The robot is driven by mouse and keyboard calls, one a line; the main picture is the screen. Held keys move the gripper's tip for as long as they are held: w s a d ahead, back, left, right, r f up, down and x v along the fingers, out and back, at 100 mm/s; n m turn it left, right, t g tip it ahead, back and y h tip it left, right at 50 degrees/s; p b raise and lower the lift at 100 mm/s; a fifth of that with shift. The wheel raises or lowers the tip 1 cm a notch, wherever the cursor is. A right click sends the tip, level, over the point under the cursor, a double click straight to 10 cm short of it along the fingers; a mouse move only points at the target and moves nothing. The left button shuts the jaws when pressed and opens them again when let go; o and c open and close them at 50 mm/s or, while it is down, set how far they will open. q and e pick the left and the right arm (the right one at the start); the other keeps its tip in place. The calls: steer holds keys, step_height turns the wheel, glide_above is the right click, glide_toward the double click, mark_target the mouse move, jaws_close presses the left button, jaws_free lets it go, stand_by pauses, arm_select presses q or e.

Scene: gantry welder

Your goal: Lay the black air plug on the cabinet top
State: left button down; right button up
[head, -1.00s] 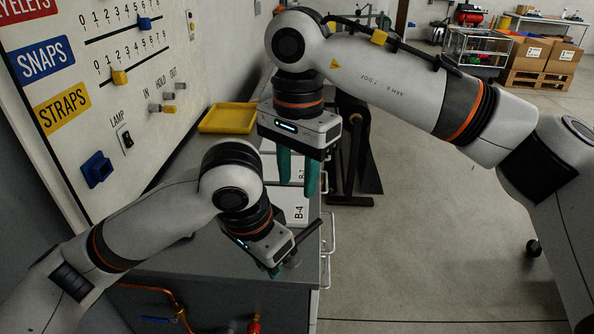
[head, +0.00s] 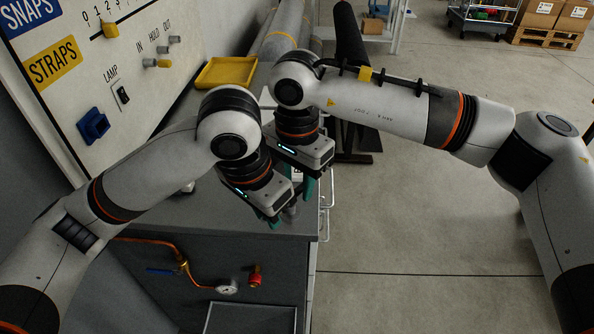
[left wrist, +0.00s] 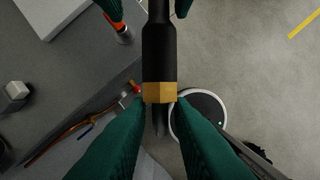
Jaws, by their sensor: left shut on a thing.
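My left gripper (head: 272,220) is shut on the black air plug (left wrist: 159,55). In the left wrist view its green fingers (left wrist: 160,115) close on the plug at its brass-coloured ring. The plug's black body points away toward the picture's top. My right gripper (head: 306,190) is right beside the left one; its green fingers (left wrist: 148,8) stand apart on both sides of the plug's black end, with gaps visible. The grey cabinet top (head: 205,215) lies below and to the left. In the head view the grippers mostly hide the plug.
A yellow tray (head: 232,72) lies at the back of the cabinet. The lettered panel (head: 130,60) with knobs and a blue socket (head: 93,125) rises at left. The front left of the top looks mostly clear.

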steer(key=shift+c, duration=0.2)
jaws_close()
arm_select(q)
steer(key=c, duration=1.3)
jaws_free()
